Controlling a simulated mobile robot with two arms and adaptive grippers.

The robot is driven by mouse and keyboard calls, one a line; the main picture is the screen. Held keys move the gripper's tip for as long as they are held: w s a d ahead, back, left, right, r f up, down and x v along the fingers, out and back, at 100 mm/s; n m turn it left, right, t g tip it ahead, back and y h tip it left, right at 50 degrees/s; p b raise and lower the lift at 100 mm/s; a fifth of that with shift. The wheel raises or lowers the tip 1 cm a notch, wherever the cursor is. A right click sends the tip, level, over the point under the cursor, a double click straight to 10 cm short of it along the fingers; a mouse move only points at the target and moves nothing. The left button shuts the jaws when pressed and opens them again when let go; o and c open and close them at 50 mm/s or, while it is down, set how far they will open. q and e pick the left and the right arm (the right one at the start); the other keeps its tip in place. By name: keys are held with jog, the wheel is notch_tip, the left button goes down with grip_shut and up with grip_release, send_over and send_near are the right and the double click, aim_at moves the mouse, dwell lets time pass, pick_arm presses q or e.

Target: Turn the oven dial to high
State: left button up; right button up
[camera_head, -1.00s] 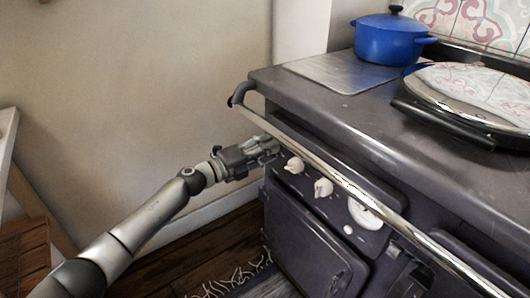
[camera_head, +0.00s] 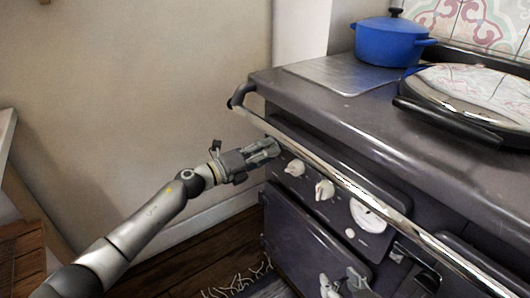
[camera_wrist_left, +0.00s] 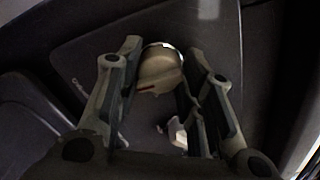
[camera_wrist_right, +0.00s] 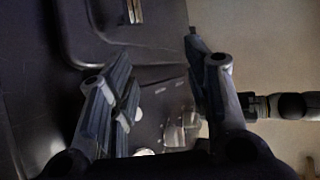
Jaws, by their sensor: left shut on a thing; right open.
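My left gripper (camera_head: 276,146) is at the far-left end of the oven's control panel, under the rail. In the left wrist view its fingers (camera_wrist_left: 163,60) are on either side of a pale round dial (camera_wrist_left: 158,70) with a red mark, and it is shut on it.
A metal rail (camera_head: 330,172) runs along the stove front, above the dials. A round white gauge (camera_head: 368,215) is right of them. A blue pot (camera_head: 390,41) and a round hob lid (camera_head: 470,95) are on top. Open floor lies left of the oven.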

pick_arm(q)
jog(key=o, duration=1)
jog(key=shift+o, duration=0.2)
jog(key=v, duration=0.7)
jog(key=shift+s+a, duration=0.2)
